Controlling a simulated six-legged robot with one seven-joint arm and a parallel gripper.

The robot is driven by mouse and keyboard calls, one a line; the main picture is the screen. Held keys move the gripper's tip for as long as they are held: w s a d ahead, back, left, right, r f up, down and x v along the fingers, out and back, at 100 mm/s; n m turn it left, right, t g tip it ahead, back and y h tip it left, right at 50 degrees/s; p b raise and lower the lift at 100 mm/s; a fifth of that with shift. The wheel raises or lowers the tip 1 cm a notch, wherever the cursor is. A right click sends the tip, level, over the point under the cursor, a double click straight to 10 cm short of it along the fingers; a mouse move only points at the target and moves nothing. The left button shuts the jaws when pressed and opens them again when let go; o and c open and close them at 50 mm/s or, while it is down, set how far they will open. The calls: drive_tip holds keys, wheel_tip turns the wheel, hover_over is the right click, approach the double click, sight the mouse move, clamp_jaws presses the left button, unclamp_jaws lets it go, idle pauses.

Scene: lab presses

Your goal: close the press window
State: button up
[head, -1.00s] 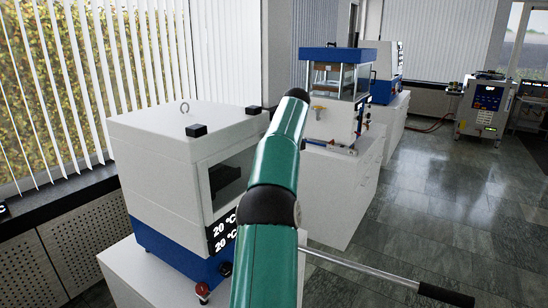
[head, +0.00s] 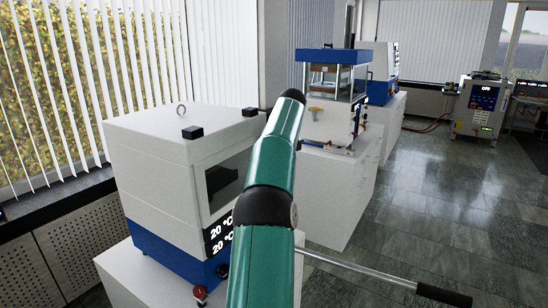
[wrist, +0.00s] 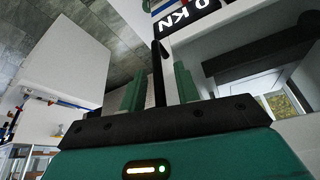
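The near press (head: 165,160) is a white and blue box at the left in the head view, with a dark front window area (head: 232,180) partly hidden by my green arm. In the wrist view its white housing (wrist: 210,45) fills the right side, with an opening, a dark block inside and a "0 KN" display. My gripper (wrist: 158,72) has its two green fingers apart. A thin black upright bar (wrist: 158,65) shows between them. I cannot tell whether the bar is touched. My gripper is hidden in the head view behind my arm.
A second press (head: 335,85) stands on a white cabinet (head: 330,195) farther back. A metal rod with a black grip (head: 442,295) reaches out at the lower right. Grey floor at the right is open. A window with blinds (head: 90,80) lines the left.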

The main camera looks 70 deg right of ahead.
drive_tip(key=shift+w+f, duration=0.1)
drive_tip(key=v, duration=0.7)
drive_tip(key=shift+r, duration=0.35)
drive_tip(key=shift+s, duration=0.25)
